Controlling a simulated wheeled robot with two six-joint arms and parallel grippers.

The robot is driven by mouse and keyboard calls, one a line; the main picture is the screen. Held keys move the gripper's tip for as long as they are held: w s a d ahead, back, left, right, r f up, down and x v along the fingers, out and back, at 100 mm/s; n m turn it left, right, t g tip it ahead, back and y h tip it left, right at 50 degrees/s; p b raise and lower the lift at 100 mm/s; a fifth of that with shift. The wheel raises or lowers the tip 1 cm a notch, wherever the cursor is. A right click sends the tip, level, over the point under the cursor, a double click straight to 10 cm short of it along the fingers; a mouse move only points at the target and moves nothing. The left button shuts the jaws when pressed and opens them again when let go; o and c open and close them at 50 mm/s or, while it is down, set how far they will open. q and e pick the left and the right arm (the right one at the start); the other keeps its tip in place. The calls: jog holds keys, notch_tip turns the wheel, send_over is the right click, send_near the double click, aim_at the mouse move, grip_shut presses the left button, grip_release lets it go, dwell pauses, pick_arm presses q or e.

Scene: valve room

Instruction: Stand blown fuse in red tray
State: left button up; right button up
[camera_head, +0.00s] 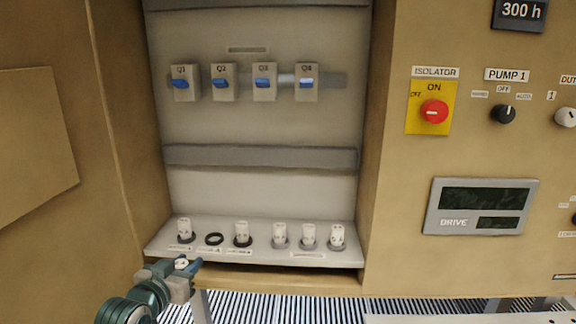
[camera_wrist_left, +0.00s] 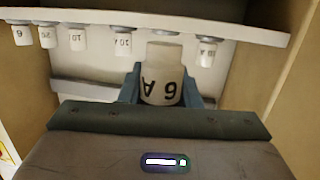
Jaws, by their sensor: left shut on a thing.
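My left gripper (camera_head: 184,267) is just in front of the fuse shelf, below its left end. It is shut on a white fuse, whose top shows small between the fingers. In the left wrist view the fuse (camera_wrist_left: 161,80) sits between the two blue-grey fingers, its "6 A" mark upside down. An empty black ring socket (camera_head: 214,239) is on the shelf (camera_head: 160,245), between two standing white fuses. I see no red tray in either view. My right gripper is not in view.
Several white fuses stand in the shelf's other sockets, such as the left one (camera_head: 184,229) and the right one (camera_head: 338,236). Cabinet side walls flank the shelf. A red isolator knob (camera_head: 434,111) is on the right panel. A striped floor (camera_head: 270,308) shows below.

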pick_arm(q)
jog(key=s+d+f+n+y+b, duration=0.1)
jog(key=s+d+f+n+y, duration=0.2)
jog(key=s+f, duration=0.55)
jog(key=s, duration=0.2)
jog(key=s+d+r+m, duration=0.1)
jog(key=shift+s+d, duration=0.1)
jog(key=w+d+m+g+h, duration=0.3)
jog(key=d+m+g+h, duration=1.1)
jog(key=m, duration=0.3)
jog(key=shift+w+d+h, duration=0.35)
jog(key=shift+d+h, duration=0.2)
jog(key=shift+h, duration=0.35)
